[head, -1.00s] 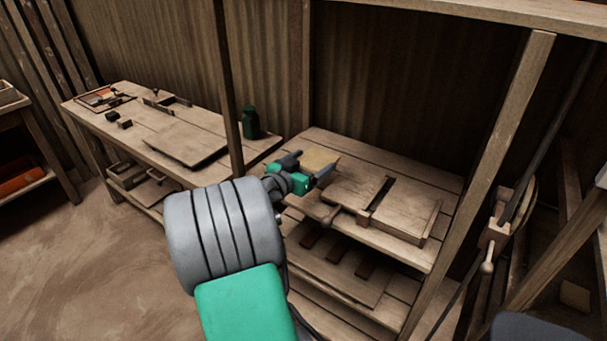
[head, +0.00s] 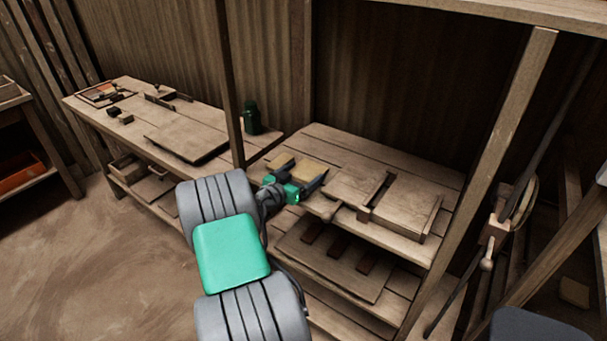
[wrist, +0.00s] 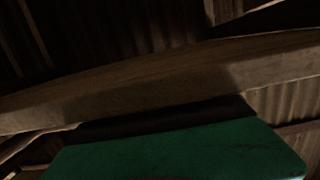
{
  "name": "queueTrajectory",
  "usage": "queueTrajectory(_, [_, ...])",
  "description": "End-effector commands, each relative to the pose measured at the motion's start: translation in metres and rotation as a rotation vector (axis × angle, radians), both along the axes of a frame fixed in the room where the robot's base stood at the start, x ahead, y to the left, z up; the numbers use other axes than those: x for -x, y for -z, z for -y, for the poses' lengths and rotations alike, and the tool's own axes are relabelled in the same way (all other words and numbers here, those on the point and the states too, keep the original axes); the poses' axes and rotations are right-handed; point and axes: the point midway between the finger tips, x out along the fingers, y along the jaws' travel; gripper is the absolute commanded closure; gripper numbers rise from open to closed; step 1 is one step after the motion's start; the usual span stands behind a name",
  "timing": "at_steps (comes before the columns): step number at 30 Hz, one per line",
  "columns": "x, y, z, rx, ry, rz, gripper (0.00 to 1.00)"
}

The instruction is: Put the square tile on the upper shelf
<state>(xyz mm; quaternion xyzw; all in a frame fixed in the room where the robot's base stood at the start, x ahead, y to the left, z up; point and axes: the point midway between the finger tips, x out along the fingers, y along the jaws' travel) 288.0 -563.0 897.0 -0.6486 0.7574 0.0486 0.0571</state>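The green gripper body hides part of the tile. I cannot tell whether the tile touches the shelf boards or hangs just above them. The wrist view shows a green part of my gripper and a wooden beam (wrist: 160,85), with no tile visible.
A wooden press-like fixture (head: 400,205) with a handle stands right of the tile. A lower shelf (head: 325,262) holds dark bars on a board. Posts (head: 228,85) frame the rack. A dark green bottle (head: 251,119) stands on the left bench (head: 225,143).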

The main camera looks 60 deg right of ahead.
Motion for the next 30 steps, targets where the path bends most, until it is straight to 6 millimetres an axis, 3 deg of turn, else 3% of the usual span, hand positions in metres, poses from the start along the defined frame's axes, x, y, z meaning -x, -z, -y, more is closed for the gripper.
queueTrajectory(4, [0.0,0.0,0.0,-0.001,0.0,0.0,0.01])
queueTrajectory(14, [0.0,-0.007,0.0,-0.001,0.0,0.0,0.0])
queueTrajectory(24, [-0.015,-0.014,-0.08,-0.001,-0.007,-0.001,0.0])
queueTrajectory(30, [-0.019,-0.02,-0.113,-0.001,-0.003,0.0,0.0])
